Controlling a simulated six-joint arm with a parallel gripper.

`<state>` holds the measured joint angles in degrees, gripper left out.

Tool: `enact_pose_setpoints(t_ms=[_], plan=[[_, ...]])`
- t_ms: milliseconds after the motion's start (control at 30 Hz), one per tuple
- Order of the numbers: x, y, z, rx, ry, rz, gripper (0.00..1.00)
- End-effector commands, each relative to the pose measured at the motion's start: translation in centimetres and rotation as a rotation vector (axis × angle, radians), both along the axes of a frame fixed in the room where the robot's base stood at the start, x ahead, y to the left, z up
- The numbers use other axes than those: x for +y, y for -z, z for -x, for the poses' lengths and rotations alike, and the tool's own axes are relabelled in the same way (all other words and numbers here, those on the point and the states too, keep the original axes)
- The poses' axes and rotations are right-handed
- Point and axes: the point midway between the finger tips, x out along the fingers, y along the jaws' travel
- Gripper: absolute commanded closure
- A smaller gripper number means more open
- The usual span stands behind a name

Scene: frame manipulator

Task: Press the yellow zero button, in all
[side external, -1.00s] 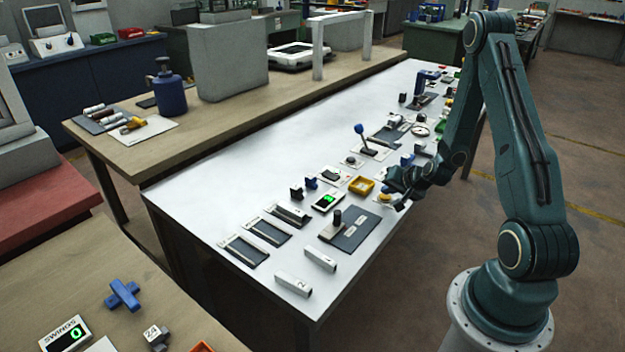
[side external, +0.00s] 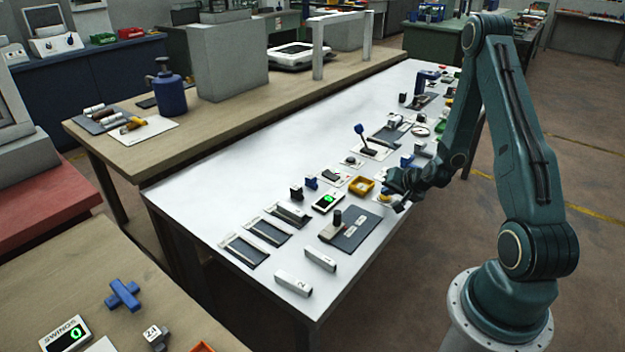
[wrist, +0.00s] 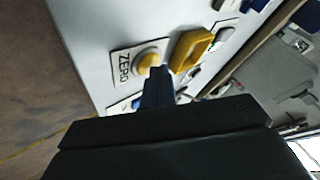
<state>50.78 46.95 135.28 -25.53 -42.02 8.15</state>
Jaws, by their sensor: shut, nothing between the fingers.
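The yellow zero button (wrist: 150,61) is round and sits on a white plate marked ZERO (wrist: 124,68) in the wrist view. In the side view the yellow button (side external: 385,197) shows small beside my gripper (side external: 400,203). My gripper is shut and empty. In the wrist view its dark blue fingertips (wrist: 158,72) are at the lower right edge of the button and cover a little of it. I cannot tell whether they touch it.
A yellow square frame (side external: 361,186) lies close to the button; it also shows in the wrist view (wrist: 192,50). A small green-lit display (side external: 328,201) and a dark plate with a post (side external: 362,232) are nearby. The white table's left part (side external: 230,170) is clear.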

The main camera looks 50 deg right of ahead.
Motion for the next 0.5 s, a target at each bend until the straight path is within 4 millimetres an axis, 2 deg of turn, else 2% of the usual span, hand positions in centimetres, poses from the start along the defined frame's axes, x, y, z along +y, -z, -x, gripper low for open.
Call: enact_pose_setpoints(t_ms=[500], plan=[[0.1,-1.6,0.1,0.002,-0.001,0.000,1.00]])
